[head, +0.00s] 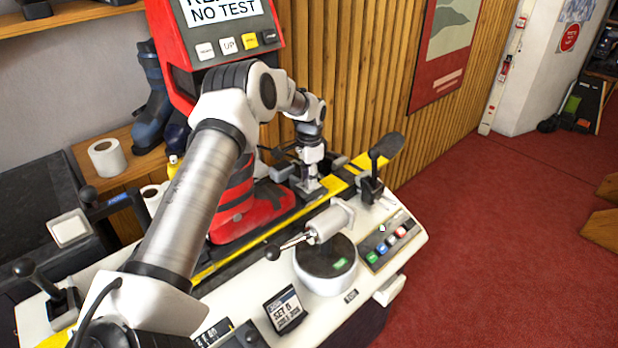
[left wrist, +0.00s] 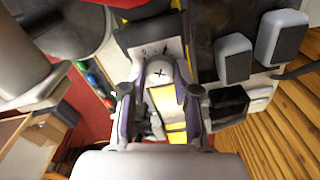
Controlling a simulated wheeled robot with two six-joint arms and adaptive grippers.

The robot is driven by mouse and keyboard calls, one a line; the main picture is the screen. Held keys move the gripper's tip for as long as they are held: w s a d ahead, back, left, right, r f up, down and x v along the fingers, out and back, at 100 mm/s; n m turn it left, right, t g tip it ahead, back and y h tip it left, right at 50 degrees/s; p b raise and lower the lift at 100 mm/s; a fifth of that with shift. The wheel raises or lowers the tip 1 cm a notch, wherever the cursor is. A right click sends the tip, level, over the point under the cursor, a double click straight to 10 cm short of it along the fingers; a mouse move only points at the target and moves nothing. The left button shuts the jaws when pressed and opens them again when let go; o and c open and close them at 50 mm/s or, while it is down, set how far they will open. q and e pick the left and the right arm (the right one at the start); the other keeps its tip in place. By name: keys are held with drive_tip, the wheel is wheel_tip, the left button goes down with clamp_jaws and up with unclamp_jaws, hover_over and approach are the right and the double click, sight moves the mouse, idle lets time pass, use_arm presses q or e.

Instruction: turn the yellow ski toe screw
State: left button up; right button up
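The yellow ski (head: 362,161) lies across the bench with a red ski boot (head: 238,213) standing over it. In the left wrist view, the toe screw (left wrist: 160,72) shows as a pale round head with a dark cross slot, with yellow ski (left wrist: 166,101) below it. My left gripper (head: 309,184) points down at the binding in front of the boot toe. In the left wrist view, the two fingers of my left gripper (left wrist: 160,92) stand apart, one on each side of the screw. I cannot tell whether they touch anything. My right gripper is out of view.
A white clamp with a ball-ended lever (head: 297,240) stands on the round base in front. A black paddle lever (head: 375,165) rises right of my gripper. A button panel (head: 390,243) and a small display (head: 284,309) sit on the bench's near side.

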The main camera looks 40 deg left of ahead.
use_arm(q)
drive_tip(key=shift+o, duration=1.4)
wheel_tip(320, 180, up, 12)
drive_tip(key=shift+r, duration=0.1)
